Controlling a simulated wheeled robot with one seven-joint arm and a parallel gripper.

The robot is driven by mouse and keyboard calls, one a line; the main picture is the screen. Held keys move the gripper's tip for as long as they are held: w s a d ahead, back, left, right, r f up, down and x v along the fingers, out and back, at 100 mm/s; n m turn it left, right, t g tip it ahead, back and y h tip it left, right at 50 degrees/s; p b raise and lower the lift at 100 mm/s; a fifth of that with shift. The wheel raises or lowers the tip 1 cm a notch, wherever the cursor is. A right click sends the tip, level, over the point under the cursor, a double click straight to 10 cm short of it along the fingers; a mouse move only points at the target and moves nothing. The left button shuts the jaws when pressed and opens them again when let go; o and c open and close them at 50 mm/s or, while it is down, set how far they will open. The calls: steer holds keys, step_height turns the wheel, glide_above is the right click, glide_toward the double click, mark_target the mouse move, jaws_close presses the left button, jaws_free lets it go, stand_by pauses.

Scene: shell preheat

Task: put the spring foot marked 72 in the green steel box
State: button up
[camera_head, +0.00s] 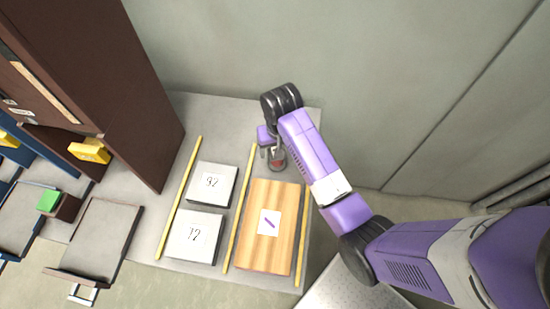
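Two pale grey square plates lie on the grey table: one has a label reading 92 (212,183), and the nearer one has a label that looks like 72 (193,238). I cannot make out a separate spring foot marked 72. My gripper (277,160) is at the far end of the table, beyond the wooden board. A small grey rounded thing with a reddish middle shows at its tip; I cannot tell whether the fingers hold it. A small green-topped box (48,201) is at the far left; I cannot tell whether it is the green steel box.
A wooden board (257,246) with a purple-marked card lies right of the plates. Yellow strips (178,200) divide the table (170,135). A tall brown cabinet (110,80) stands left, with a yellow object (90,150) and an open grey tray (97,240) nearby. A wall runs behind.

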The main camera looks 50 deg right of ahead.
mark_target(275, 165)
steer(key=f, duration=0.3)
steer(key=f+p, duration=0.1)
steer(key=f, duration=0.1)
steer(key=shift+w+d+f, duration=0.3)
steer(key=c, duration=1.6)
steer(key=shift+r, duration=0.2)
